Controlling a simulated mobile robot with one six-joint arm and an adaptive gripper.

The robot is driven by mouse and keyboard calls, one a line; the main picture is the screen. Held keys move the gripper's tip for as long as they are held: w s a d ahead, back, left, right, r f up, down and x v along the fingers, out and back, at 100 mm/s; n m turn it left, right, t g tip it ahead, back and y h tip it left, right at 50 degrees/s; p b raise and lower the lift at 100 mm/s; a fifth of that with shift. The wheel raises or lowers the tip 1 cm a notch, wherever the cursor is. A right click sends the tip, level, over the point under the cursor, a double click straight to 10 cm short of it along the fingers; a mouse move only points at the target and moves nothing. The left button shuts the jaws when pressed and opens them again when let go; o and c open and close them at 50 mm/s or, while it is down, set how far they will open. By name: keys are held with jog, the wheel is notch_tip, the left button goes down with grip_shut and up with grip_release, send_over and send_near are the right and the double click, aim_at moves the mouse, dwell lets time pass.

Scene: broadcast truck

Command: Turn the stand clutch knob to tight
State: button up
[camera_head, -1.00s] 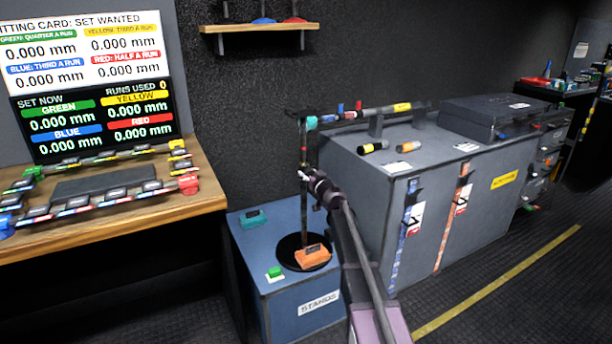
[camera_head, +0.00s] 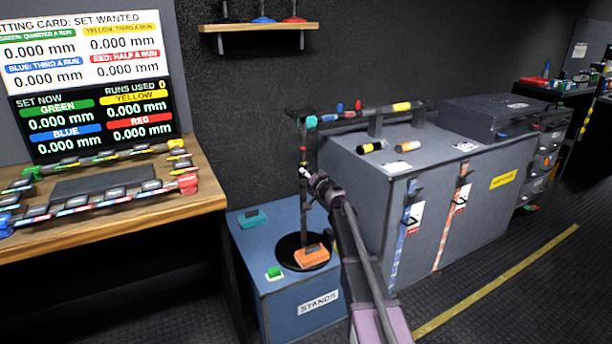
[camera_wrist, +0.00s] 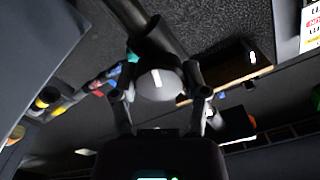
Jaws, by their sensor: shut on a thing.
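The stand's dark upright post (camera_head: 303,145) rises from a round black base (camera_head: 285,252) on the blue cabinet. A pole with coloured bands runs right from near its top. In the wrist view the stand clutch knob (camera_wrist: 158,87) is a round grey cap with a white line, close to upright in the picture. My gripper (camera_wrist: 160,80) is shut on the knob, with one finger on each side. In the head view my gripper (camera_head: 306,180) is at the post's middle height and hides most of the knob. No tight or loose marking is readable.
A grey case (camera_head: 450,205) stands close on the right. A wooden desk (camera_head: 120,222) is at the left. Dark floor is clear at front right.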

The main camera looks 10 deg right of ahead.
jog(key=shift+a+m, duration=0.15)
jog(key=shift+m, duration=0.25)
jog(key=o, duration=1.1)
jog(key=shift+o, duration=0.2)
jog(key=shift+s, duration=0.15)
jog(key=v, duration=1.2)
